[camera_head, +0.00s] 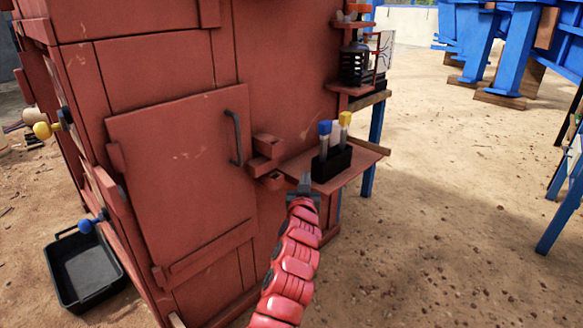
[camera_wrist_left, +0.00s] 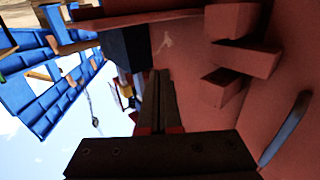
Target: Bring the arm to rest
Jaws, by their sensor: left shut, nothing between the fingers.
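My red left arm reaches up from the bottom of the head view. My left gripper (camera_head: 305,182) is in front of the red shelf (camera_head: 368,152) on the side of the red machine, just left of and below the black holder (camera_head: 331,165). Its fingers are shut and empty; in the left wrist view, the two dark fingers (camera_wrist_left: 158,98) lie together. The holder carries tubes with a blue cap (camera_head: 325,127) and a yellow cap (camera_head: 345,118). I cannot tell whether the gripper touches the shelf. My right gripper is not in view.
The red machine's door (camera_head: 180,180) has a dark handle (camera_head: 233,138) left of my gripper. Small red blocks (camera_head: 268,145) jut out beside the shelf. A black tray (camera_head: 85,270) lies on the ground at left. Sandy ground at right is open, with blue supports (camera_head: 512,55) farther back.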

